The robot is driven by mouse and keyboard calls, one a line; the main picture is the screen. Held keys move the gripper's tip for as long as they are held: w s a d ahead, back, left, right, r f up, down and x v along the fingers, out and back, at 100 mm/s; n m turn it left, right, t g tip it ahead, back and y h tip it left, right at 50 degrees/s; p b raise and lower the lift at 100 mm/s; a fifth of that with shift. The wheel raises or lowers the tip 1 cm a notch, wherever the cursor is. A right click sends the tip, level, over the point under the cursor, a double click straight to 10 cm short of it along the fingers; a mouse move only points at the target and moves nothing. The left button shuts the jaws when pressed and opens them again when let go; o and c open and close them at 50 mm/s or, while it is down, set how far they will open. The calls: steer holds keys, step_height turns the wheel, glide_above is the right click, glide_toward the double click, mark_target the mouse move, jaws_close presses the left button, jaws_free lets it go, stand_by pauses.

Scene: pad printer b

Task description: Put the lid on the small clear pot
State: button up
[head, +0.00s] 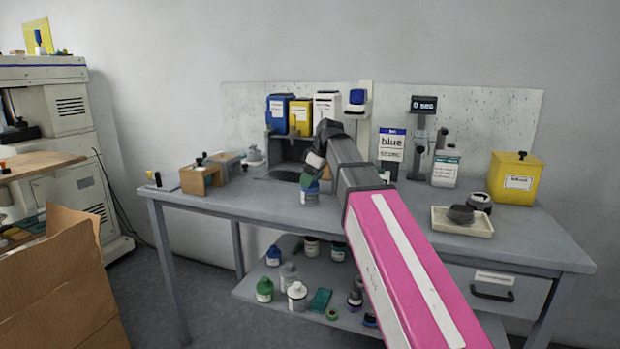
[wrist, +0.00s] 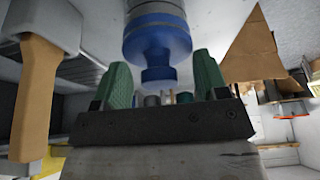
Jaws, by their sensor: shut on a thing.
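My gripper (head: 311,181) is low over the left middle of the bench. In the wrist view its two green fingers (wrist: 162,82) stand apart on either side of the narrow end of a blue stepped piece (wrist: 157,62). I take it as shut on this piece, though the contact is not clear. A blue and whitish container (head: 309,196) stands directly below the fingers in the head view. I cannot tell whether the blue piece is a separate lid or part of that container. I cannot surely pick out the small clear pot.
A shallow cream tray (head: 442,229) holds a dark round piece (head: 461,214), with a small dark and white pot (head: 480,202) beside it. A brown block (head: 201,180) stands left of my gripper. The front bench is clear.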

stand_by(0.4)
steer(key=o, duration=1)
steer(key=shift+o, duration=0.2)
steer(key=shift+r, duration=3.5)
jaws_close()
